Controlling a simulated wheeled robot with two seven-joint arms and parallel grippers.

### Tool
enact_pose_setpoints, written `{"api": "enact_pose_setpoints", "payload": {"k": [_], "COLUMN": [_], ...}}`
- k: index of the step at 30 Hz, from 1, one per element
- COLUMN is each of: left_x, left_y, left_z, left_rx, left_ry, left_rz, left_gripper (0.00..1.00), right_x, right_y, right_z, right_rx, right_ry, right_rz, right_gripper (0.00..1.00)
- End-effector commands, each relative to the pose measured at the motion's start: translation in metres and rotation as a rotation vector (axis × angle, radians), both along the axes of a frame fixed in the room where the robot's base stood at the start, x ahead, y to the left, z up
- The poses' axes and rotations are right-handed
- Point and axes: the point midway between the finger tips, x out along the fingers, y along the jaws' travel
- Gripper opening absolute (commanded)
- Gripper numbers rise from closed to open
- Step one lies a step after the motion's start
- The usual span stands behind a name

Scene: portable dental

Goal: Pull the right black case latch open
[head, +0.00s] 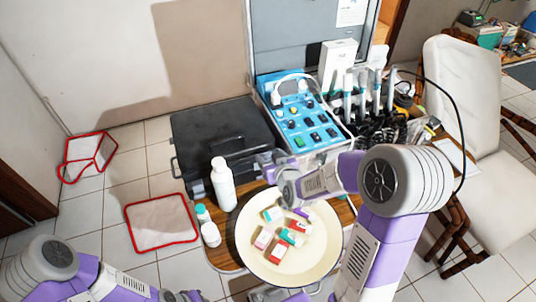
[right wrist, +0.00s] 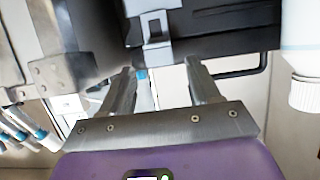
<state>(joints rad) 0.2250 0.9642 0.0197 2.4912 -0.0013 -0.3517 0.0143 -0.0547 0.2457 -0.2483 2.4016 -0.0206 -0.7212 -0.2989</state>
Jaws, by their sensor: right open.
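The black case (head: 222,130) lies closed on the table at centre, left of the blue dental unit. Its dark wall fills the top of the right wrist view (right wrist: 225,30). A grey metal latch (right wrist: 155,28) sits on that wall, just beyond my right gripper (right wrist: 160,70). The two fingers are apart with nothing between them, and the latch lies ahead of the gap; contact cannot be seen. In the head view my right gripper (head: 268,160) is at the case's front right corner and hides the latch. My left gripper (head: 180,296) shows only partly at the bottom edge.
A round cream tray (head: 262,265) holding several small boxes lies below my right arm. The blue dental unit (head: 300,118) with handpieces is right of the case.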

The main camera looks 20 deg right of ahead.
Motion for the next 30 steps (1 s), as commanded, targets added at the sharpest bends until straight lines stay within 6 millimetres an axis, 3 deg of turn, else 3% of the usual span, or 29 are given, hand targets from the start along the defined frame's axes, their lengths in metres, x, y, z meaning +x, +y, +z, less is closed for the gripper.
{"api": "enact_pose_setpoints", "payload": {"k": [6, 15, 27, 30], "left_x": [0.0, 0.0, 0.0, 0.0], "left_y": [0.0, 0.0, 0.0, 0.0], "left_z": [-0.005, -0.005, -0.005, -0.005], "left_rx": [0.0, 0.0, 0.0, 0.0], "left_ry": [0.0, -0.001, -0.001, -0.001], "left_rz": [0.0, 0.0, 0.0, 0.0], "left_gripper": [0.16, 0.16, 0.16, 0.16], "right_x": [0.018, 0.02, 0.02, 0.02], "right_y": [-0.001, -0.001, -0.001, -0.001], "right_z": [-0.008, -0.008, -0.008, -0.008], "right_rx": [0.0, 0.0, 0.0, 0.0], "right_ry": [0.0, 0.0, 0.0, 0.0], "right_rz": [0.001, 0.001, 0.001, 0.001], "right_gripper": [0.62, 0.6, 0.0, 0.0]}}
